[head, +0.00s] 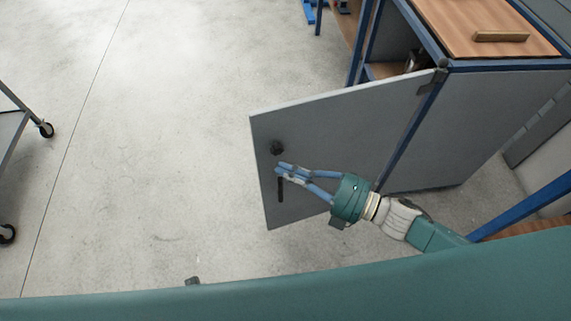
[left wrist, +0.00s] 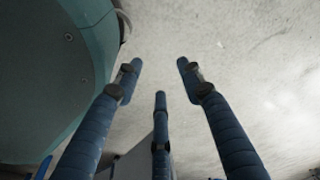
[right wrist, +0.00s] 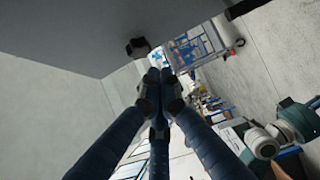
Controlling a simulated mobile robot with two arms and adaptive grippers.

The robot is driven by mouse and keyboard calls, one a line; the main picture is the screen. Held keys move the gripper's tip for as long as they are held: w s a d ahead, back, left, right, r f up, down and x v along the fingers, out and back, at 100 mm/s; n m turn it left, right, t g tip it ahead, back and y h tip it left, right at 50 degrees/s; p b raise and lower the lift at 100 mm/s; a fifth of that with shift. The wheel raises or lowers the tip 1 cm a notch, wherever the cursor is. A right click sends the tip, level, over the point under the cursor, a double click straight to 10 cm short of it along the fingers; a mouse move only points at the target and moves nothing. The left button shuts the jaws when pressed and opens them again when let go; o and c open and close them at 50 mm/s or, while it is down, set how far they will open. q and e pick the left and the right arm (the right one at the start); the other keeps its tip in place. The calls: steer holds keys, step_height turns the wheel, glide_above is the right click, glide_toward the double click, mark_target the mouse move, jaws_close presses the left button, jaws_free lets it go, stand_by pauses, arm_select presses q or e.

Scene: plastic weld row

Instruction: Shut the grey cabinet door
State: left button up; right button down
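The grey cabinet door (head: 335,125) stands wide open in the head view, swung out from the blue-framed cabinet (head: 490,115) on its right-hand hinge edge. A dark round knob (head: 277,148) and a dark upright handle (head: 281,192) are near its free edge. My right gripper (head: 281,170) is in front of the door face, between knob and handle; I cannot tell if it touches. In the right wrist view its fingertips (right wrist: 160,75) are together with nothing visible between them, near the knob (right wrist: 137,47). My left gripper (left wrist: 159,72) is open and empty above the floor.
A wooden top with a small wooden block (head: 501,36) is on the cabinet. Something metallic (head: 413,60) shows inside the opening. A wheeled cart (head: 12,125) stands at the far left. The floor left of the door is clear.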

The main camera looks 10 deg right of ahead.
steer(key=shift+w+a, duration=0.2)
steer(key=shift+w, duration=0.65)
steer(key=shift+w, duration=0.1)
